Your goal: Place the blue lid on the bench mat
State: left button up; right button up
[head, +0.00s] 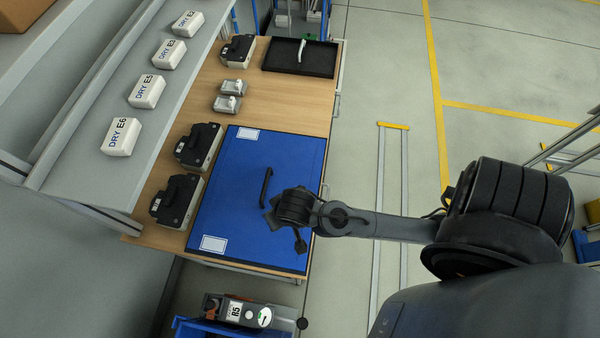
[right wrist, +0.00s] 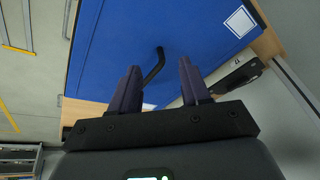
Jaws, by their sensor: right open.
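A large flat blue panel (head: 232,190) with white labels at two corners lies on the wooden bench. A black bar handle (head: 266,187) shows near its middle, so I take it as the blue lid. It also fills much of the right wrist view (right wrist: 215,45). I cannot make out a separate mat. My right gripper (head: 284,226) is above the panel's lower right part, beside the handle in the picture. In the right wrist view the open fingers (right wrist: 160,70) are empty, with the handle (right wrist: 153,67) seen between and beyond them. My left gripper is not in view.
Black cases (head: 176,200) stand along the panel's left side. Two small grey-white items (head: 228,103) and a black tray (head: 284,57) are farther back. A shelf with several white DRY boxes (head: 122,137) runs along the left. A blue bin (head: 198,328) is below the bench front.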

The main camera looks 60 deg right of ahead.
jog(key=s+d+r+n, duration=0.1)
jog(key=s+r+n, duration=0.1)
jog(key=s+n, duration=0.4)
jog(key=shift+s+d+r+n+y, duration=0.2)
jog(key=shift+s+r+n+y, duration=0.1)
jog(key=shift+r+n, duration=0.15)
